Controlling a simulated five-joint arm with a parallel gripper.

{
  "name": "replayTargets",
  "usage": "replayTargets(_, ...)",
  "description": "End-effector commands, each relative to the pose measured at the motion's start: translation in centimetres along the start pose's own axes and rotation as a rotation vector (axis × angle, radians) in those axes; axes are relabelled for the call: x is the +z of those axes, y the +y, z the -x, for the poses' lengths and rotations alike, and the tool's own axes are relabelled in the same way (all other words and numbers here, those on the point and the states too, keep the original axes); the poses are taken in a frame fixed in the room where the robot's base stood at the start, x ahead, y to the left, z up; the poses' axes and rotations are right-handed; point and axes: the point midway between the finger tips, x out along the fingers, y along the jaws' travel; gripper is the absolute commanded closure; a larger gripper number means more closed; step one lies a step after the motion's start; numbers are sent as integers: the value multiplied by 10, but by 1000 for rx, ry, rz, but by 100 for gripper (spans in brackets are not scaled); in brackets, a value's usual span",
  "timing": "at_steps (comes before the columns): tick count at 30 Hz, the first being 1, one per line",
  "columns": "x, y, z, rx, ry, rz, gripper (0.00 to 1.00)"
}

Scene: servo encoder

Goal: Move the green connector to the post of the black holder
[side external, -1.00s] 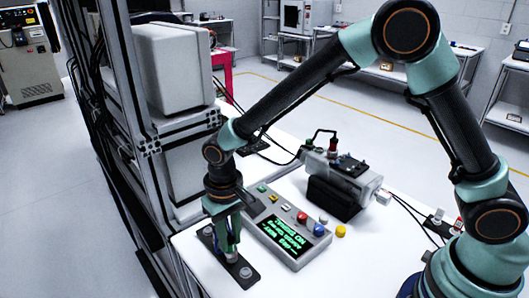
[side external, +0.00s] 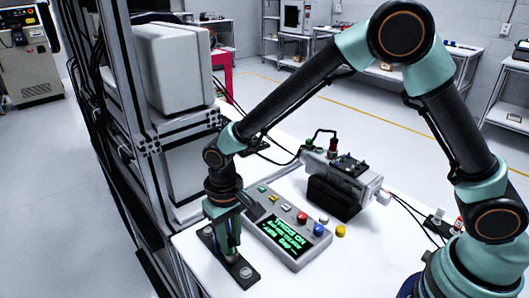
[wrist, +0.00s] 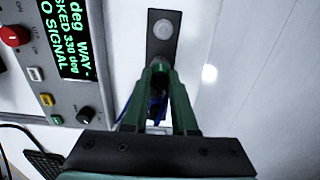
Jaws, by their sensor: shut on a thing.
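The black holder (side external: 246,272) is a narrow dark plate at the table's front left, with round light posts along it. One post (wrist: 163,29) shows ahead of my fingertips in the wrist view. My gripper (side external: 231,257) points down over the middle of the holder, and its green fingers (wrist: 159,68) are shut on a small part. Blue (wrist: 155,110) shows between the fingers; the rest of that part is hidden. A small green piece (side external: 309,142), perhaps the green connector, sits on the servo at the end of a looped black cable. I cannot tell whether the held part touches a post.
A grey control box (side external: 283,236) with a lit green display and coloured buttons stands close beside the holder. The servo (side external: 342,178) rests in a black cradle behind it, with a red plug (side external: 333,146) on top. A yellow button-like piece (side external: 340,231) lies on the table.

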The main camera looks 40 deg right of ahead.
Motion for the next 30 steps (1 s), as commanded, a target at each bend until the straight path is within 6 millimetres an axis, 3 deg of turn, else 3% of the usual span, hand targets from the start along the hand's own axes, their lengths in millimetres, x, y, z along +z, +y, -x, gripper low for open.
replayTargets(8,0,0,-1,0,1,0,100)
replayTargets(9,0,0,-1,0,1,0,67)
replayTargets(11,0,0,-1,0,0,0,44)
replayTargets(12,0,0,-1,0,0,0,39)
replayTargets(23,0,0,3,-1,1,0,39)
replayTargets(30,-1,-1,40,-3,6,0,39)
